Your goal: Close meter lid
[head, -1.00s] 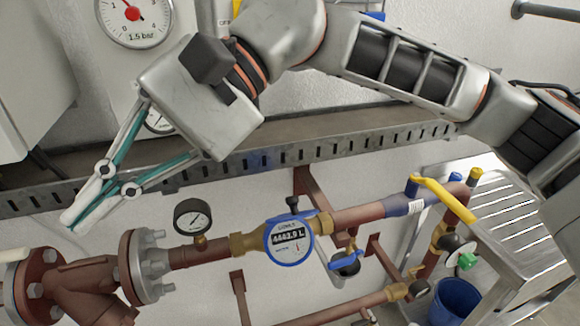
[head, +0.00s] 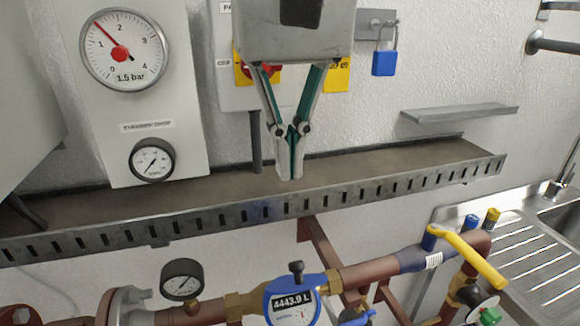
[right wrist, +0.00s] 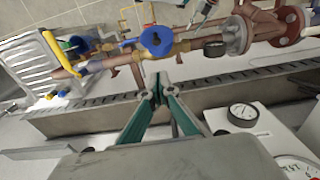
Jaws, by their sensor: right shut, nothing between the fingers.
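The water meter (head: 292,300) is a round blue-rimmed dial on the copper pipe, low in the head view and cut by the bottom edge. Its number display shows, so no lid covers the face. A dark knob (head: 297,268) stands at its top edge. In the right wrist view the meter (right wrist: 157,41) shows as a blue disc; I cannot make out the lid's pose. A pale part at the wrist view's top edge may be my left gripper (right wrist: 204,10), too cropped to read.
The slotted metal tray (head: 380,188) runs across the wall behind the gripper. A small black gauge (head: 182,281) is left of the meter, and a yellow valve handle (head: 468,258) right of it. A sink (head: 520,235) stands at the right.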

